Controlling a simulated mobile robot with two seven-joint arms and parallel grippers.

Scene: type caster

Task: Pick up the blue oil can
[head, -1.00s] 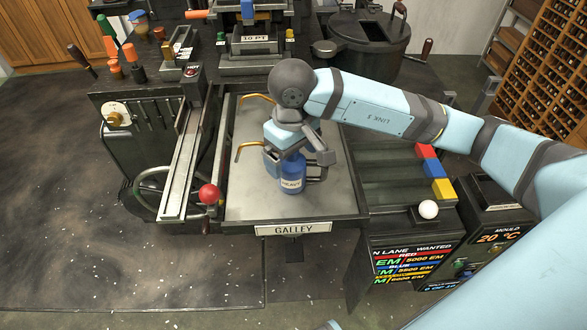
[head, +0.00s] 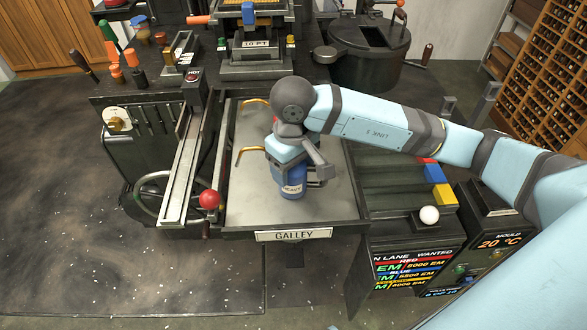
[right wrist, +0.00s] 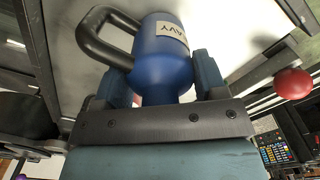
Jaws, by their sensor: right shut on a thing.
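The blue oil can (head: 293,181) stands on the grey galley tray (head: 252,208). It has a pale label ending in "AVY" and a dark loop handle on its right in the head view. My right gripper (head: 294,164) comes down from above and is shut on the can's upper part. In the right wrist view the can (right wrist: 160,55) sits between the two fingers of the gripper (right wrist: 155,85), its handle at the left. The gripper hides the can's top. A copper spout (head: 247,151) sticks out to the left. My left gripper is not in view.
A second copper spout (head: 256,101) and a bit of red show behind my gripper. A lever with a red ball (head: 209,199) stands left of the tray. Coloured blocks (head: 435,175) and a white ball (head: 429,214) are at the right. The tray's front is clear.

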